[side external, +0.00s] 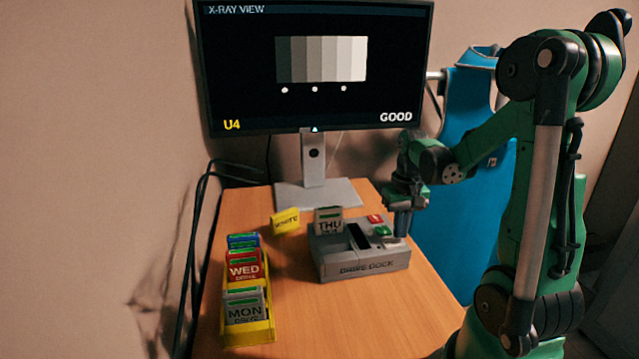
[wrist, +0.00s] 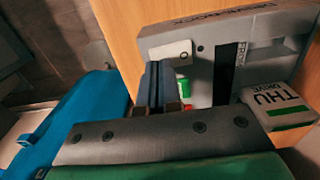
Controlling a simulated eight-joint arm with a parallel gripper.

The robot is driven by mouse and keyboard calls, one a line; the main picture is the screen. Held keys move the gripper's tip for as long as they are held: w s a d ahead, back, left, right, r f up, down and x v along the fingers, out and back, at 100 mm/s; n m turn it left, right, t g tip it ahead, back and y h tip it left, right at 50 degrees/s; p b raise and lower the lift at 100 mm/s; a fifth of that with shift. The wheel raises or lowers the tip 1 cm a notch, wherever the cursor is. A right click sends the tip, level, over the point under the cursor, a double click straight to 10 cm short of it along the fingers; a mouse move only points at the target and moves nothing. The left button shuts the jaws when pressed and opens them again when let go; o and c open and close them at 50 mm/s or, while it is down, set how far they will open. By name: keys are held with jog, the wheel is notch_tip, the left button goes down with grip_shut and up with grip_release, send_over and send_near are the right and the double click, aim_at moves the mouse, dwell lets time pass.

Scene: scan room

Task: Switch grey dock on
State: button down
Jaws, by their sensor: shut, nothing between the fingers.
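The grey drive dock (side external: 365,262) sits on the table; in the wrist view its top (wrist: 205,45) shows a dark slot, a green button and a red patch. A pale plate with a small round mark (wrist: 175,50) lies at the dock's end, just beyond my fingertips; it looks like a switch, but its setting is unclear. My gripper (side external: 402,232) is shut and empty, pointing down at the dock's right end. It also shows in the wrist view (wrist: 161,68). I cannot tell whether the fingertips touch the dock. The gripper hides part of that end in the side view.
A grey THU drive (side external: 329,220) stands at the dock's back left. A yellow tray (side external: 262,335) holds several drives, including WED and MON. A yellow WHITE tag (side external: 286,221) lies behind. The monitor (side external: 315,110) reads U4 and GOOD. A blue apron (side external: 468,150) hangs at right.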

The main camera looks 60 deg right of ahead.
jog(key=shift+f, duration=0.45)
jog(key=shift+r, duration=3.5)
jog(key=w+a+n+t, duration=0.3)
jog(key=a+n, duration=0.1)
jog(key=a, duration=0.6)
jog(key=w+a+r+n+t, duration=0.1)
jog(key=w+a+n+t, duration=0.2)
jog(key=a, duration=0.8)
jog(key=shift+n+t, duration=0.6)
jog(key=shift+n, duration=0.4)
